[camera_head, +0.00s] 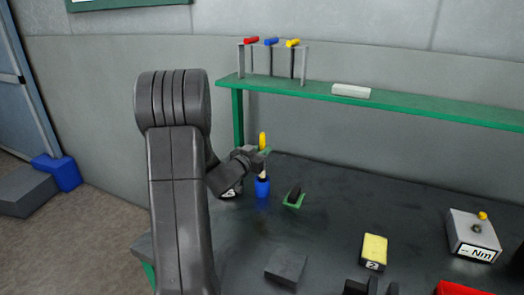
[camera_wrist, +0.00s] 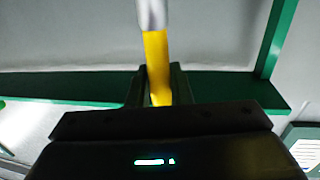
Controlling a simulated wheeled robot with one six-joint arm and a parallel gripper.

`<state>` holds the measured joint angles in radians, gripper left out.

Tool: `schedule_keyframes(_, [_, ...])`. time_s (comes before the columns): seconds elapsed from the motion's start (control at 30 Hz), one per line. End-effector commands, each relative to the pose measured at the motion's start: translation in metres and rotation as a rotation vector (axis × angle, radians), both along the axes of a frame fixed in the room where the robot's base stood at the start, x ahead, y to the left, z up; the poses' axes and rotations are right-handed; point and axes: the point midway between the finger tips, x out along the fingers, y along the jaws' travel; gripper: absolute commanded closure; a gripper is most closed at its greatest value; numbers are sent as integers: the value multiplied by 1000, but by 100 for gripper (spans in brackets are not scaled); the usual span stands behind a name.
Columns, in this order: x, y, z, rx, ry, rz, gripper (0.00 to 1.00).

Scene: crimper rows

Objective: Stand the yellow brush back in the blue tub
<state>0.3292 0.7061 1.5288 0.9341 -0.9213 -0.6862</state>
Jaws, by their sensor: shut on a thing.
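The yellow brush (camera_head: 263,139) is held roughly upright in my gripper (camera_head: 257,155). Its yellow handle sticks up above the jaws, and a pale part shows below them. The blue tub (camera_head: 262,187) stands on the dark bench directly under the brush. The brush's lower end meets the tub's top in the picture; I cannot tell whether it is inside. In the wrist view my gripper (camera_wrist: 159,86) is shut on the yellow handle (camera_wrist: 156,55), with a silver-grey section beyond it. The tub is not seen in the wrist view.
A green holder with a dark piece (camera_head: 293,198) stands just right of the tub. A numbered block (camera_head: 231,191) is close on the left, partly behind my arm. A green shelf (camera_head: 400,103) with a tool rack runs behind. A yellow block (camera_head: 374,250) and dark block (camera_head: 286,266) lie nearer.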

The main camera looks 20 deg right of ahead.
Motion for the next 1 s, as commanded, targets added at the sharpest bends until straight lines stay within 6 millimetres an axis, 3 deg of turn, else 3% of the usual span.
schedule_keyframes(1.0, [0, 0, -15, 0, 0, 0, 100])
